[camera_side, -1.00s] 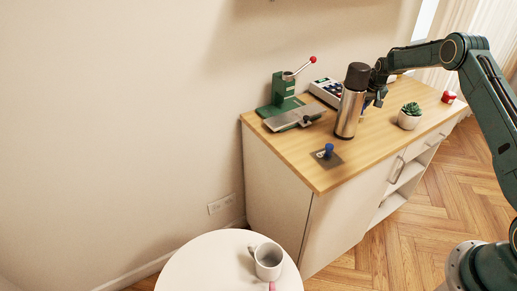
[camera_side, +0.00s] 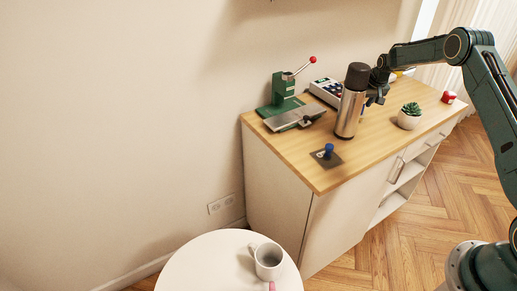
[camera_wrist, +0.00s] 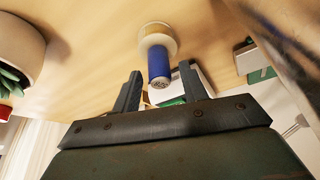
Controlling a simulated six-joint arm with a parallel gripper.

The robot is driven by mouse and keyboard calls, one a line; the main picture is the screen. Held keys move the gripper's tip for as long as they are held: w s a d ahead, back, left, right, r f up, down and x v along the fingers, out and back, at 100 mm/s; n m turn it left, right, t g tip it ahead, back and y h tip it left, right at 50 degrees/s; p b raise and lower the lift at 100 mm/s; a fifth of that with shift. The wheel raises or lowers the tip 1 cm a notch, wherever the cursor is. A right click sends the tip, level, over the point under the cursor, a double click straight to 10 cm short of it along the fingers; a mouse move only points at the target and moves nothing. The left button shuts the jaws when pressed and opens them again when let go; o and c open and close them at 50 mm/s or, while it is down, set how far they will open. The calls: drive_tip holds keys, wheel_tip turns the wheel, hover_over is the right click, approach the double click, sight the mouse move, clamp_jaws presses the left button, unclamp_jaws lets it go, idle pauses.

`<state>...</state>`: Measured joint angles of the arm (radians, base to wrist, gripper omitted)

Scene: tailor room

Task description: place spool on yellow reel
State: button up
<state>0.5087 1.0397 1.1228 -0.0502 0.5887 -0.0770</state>
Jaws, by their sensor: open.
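My gripper (camera_wrist: 161,88) is open, its two dark fingers apart with nothing held between them. In the wrist view a blue spool (camera_wrist: 158,62) with a grey end stands just beyond the fingertips, in line with the gap. Its far end meets a pale cream-yellow round piece (camera_wrist: 157,34) on the wooden top; I cannot tell whether this is the yellow reel or the spool's own flange. In the side view my gripper (camera_side: 376,95) is behind and right of the steel flask, which hides the spool and most of the fingers.
The steel flask (camera_side: 350,108) stands close left of my gripper. A potted succulent (camera_side: 410,120) is at right. The green press (camera_side: 284,95), a calculator (camera_side: 327,91), a blue knob on a dark plate (camera_side: 328,151) and a red item (camera_side: 448,97) share the cabinet top (camera_side: 290,148).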

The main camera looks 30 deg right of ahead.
drive_tip(key=v, duration=1)
drive_tip(key=shift+r, duration=0.2)
drive_tip(key=shift+s+r, duration=0.1)
drive_tip(key=shift+s, duration=0.15)
